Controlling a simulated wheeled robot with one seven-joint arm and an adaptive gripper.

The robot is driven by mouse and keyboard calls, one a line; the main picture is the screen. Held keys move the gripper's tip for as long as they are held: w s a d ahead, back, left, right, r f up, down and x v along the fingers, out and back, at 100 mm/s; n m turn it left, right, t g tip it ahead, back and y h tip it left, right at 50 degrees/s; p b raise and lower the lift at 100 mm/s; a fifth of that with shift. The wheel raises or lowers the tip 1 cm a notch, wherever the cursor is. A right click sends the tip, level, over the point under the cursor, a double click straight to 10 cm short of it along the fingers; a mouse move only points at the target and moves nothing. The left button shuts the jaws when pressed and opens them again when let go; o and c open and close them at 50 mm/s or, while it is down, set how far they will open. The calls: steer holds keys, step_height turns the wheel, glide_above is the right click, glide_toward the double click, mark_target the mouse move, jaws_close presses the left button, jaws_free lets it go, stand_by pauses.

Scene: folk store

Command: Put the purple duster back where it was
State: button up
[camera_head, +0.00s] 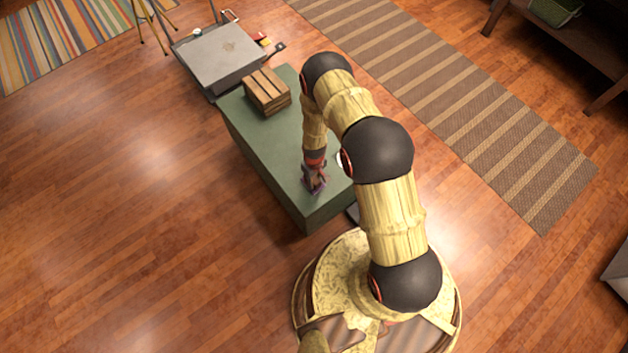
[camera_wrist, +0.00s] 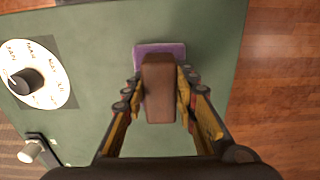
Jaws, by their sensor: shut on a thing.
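The purple duster (camera_wrist: 160,49) has a flat purple pad and a brown block handle. In the wrist view my gripper (camera_wrist: 160,80) is shut on the handle, one finger on each side. The pad lies beneath the handle, over the green surface; I cannot tell if it touches it. In the head view my gripper (camera_head: 314,180) is low over the near end of the green cabinet (camera_head: 262,150). A little purple of the duster (camera_head: 319,189) shows there, mostly hidden by the gripper.
A white lettered dial (camera_wrist: 38,73) with a dark knob and a small lever (camera_wrist: 33,150) are left of the duster in the wrist view. A wooden crate (camera_head: 266,93) stands further back on the cabinet, before a grey box (camera_head: 220,58). Wooden floor is clear at left.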

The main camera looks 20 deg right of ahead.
steer(key=shift+f, duration=0.15)
steer(key=o, duration=1)
steer(key=shift+o, duration=0.4)
step_height(320, 180, up, 12)
steer(key=p, duration=0.4)
step_height(320, 180, up, 37)
steer(key=m+t, duration=0.2)
steer(key=t, duration=0.1)
glide_above(314, 178)
steer(key=w, duration=0.3)
steer(key=s+r+t, duration=0.1)
steer(key=s+r, duration=0.5)
steer(key=r, duration=0.3)
steer(key=s+r, duration=0.5)
steer(key=r, duration=0.4)
steer(key=s+r, duration=0.2)
steer(key=s, duration=0.5)
steer(key=s+r+m+t, duration=0.1)
steer(key=s+r, duration=0.2)
steer(key=s, duration=0.4)
steer(key=shift+r+m+t, duration=0.3)
steer(key=shift+r, duration=0.05)
